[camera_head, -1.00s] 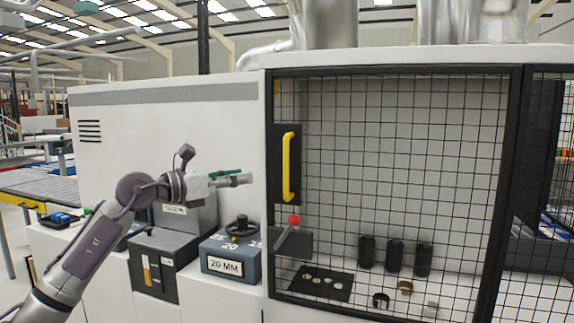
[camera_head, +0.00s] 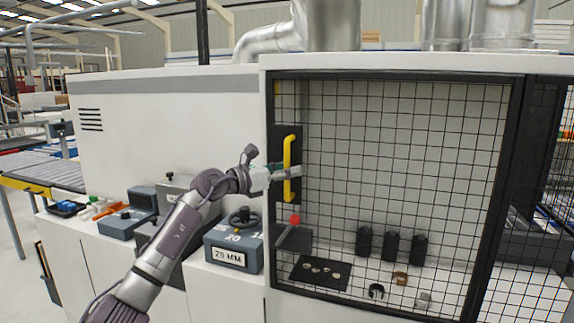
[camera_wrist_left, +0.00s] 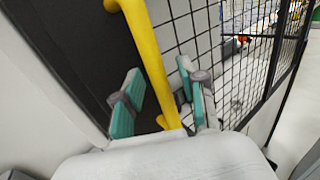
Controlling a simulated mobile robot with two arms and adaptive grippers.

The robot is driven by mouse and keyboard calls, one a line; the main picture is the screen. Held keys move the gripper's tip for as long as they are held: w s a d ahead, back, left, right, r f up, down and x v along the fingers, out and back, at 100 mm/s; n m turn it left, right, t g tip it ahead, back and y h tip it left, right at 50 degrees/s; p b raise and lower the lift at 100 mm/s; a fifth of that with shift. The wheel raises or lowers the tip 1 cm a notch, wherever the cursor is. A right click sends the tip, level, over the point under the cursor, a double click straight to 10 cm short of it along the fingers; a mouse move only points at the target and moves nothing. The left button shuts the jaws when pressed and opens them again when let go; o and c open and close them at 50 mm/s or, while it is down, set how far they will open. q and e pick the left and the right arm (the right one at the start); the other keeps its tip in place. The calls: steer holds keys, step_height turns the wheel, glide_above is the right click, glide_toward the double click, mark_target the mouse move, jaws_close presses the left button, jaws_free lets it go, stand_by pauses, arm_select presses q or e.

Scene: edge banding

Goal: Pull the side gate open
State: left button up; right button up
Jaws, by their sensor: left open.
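The side gate (camera_head: 400,150) is a black-framed wire mesh panel, and it stands shut in the head view. Its yellow bar handle (camera_head: 288,150) is upright on a black plate at the gate's left edge. My left gripper (camera_head: 287,171) is at the lower half of the handle. In the left wrist view the yellow handle (camera_wrist_left: 150,62) passes between the open green-padded fingers of my left gripper (camera_wrist_left: 158,100). The fingers stand on either side of the bar, apart from it as far as I can see. My right gripper is not in view.
A red-knobbed lever (camera_head: 294,220) is behind the mesh, below the handle. Several black cylinders (camera_head: 391,247) and a dark mat (camera_head: 321,272) with small discs are inside. A grey box marked 20 MM (camera_head: 232,250) sits on the counter left of the gate.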

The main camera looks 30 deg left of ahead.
arm_select(q)
jaws_close()
stand_by(0.5)
